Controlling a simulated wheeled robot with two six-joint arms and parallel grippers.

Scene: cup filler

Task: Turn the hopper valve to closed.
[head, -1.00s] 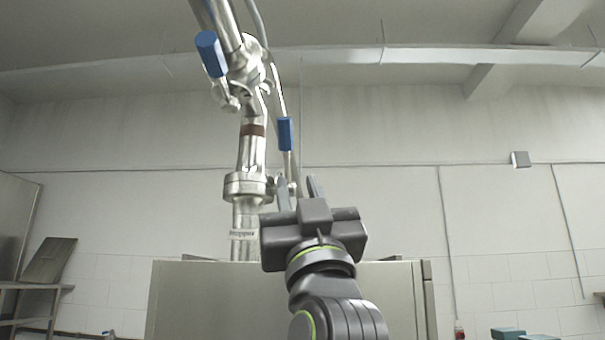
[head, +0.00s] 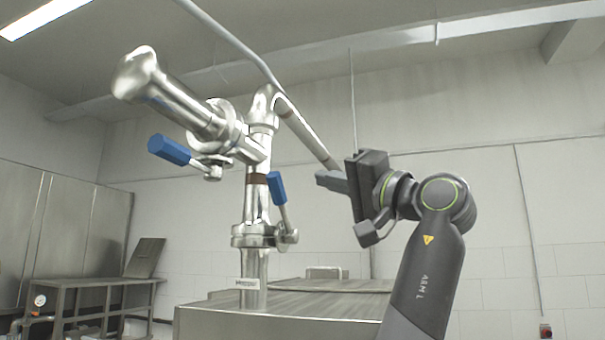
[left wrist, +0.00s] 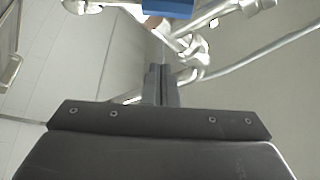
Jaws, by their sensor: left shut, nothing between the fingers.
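The hopper valve (head: 255,236) is a silvery fitting on the vertical pipe, just above a small label (head: 247,284) that is too blurred to read now. Its lever has a blue grip (head: 277,188) and stands nearly upright beside the pipe, leaning slightly left at the top. My left gripper (head: 328,181) is to the right of the blue grip, pointing left, with a visible gap between. Its fingers are shut and empty. In the left wrist view the closed fingers (left wrist: 161,84) point at metal pipework, and a blue grip (left wrist: 166,8) shows at the top edge. My right gripper is out of view.
A second blue lever (head: 170,150) sits on the upper slanted branch pipe (head: 180,103), up and left. A thin pipe (head: 306,132) slants down behind my gripper. The metal tank top (head: 290,303) lies below. Open air is on the right.

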